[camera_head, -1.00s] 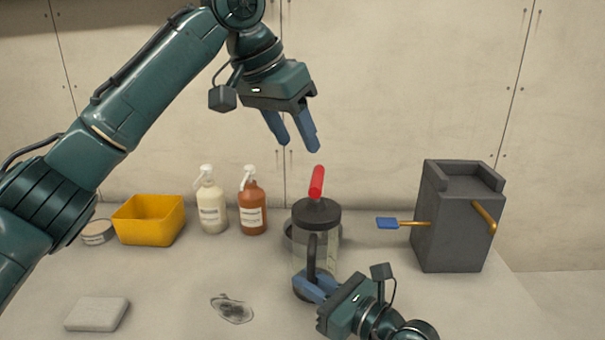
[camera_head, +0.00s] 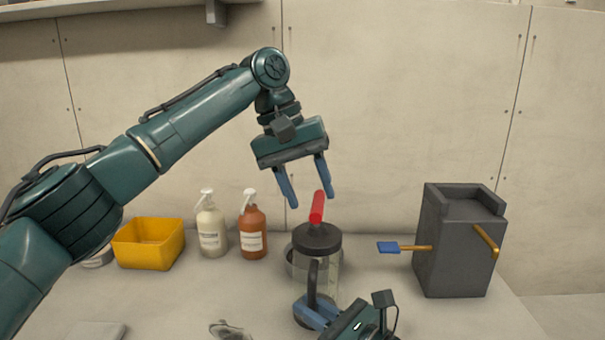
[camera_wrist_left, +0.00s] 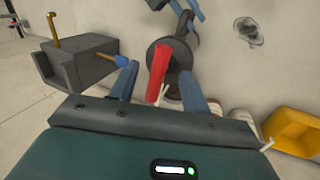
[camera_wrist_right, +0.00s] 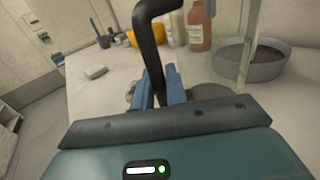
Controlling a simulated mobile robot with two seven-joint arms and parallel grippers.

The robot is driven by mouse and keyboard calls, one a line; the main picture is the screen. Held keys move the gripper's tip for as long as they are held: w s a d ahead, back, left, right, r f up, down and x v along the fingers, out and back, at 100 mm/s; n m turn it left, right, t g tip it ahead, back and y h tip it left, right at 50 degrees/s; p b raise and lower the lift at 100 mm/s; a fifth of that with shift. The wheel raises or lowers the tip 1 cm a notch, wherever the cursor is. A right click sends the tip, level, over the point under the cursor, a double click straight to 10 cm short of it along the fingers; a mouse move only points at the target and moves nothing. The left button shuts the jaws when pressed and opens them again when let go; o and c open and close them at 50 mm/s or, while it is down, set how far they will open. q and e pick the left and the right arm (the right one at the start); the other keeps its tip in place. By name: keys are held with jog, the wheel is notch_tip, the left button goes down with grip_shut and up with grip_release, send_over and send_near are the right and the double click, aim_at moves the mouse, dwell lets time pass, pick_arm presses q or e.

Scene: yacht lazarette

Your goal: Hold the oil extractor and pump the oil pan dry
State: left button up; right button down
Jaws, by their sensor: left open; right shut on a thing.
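The oil extractor (camera_head: 318,240) stands upright on the bench, a clear cylinder with a black lid, a black side handle and a red pump handle (camera_head: 317,207) on top. My right gripper (camera_head: 312,312) is shut on the black side handle, which also shows in the right wrist view (camera_wrist_right: 150,45). My left gripper (camera_head: 308,200) is open, pointing down just above the red pump handle. In the left wrist view the red handle (camera_wrist_left: 158,72) lies between the open fingers, not gripped. A grey round pan (camera_head: 293,262) sits behind the extractor, partly hidden; it is clearer in the right wrist view (camera_wrist_right: 262,62).
A yellow bin (camera_head: 148,245), a cream pump bottle (camera_head: 211,230) and an orange-brown pump bottle (camera_head: 252,232) stand at the back left. A dark grey block unit (camera_head: 455,245) with a blue-tipped lever (camera_head: 389,248) stands right.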

aim_at(315, 206)
pick_arm(q)
jog(key=shift+x, duration=2.3)
grip_shut()
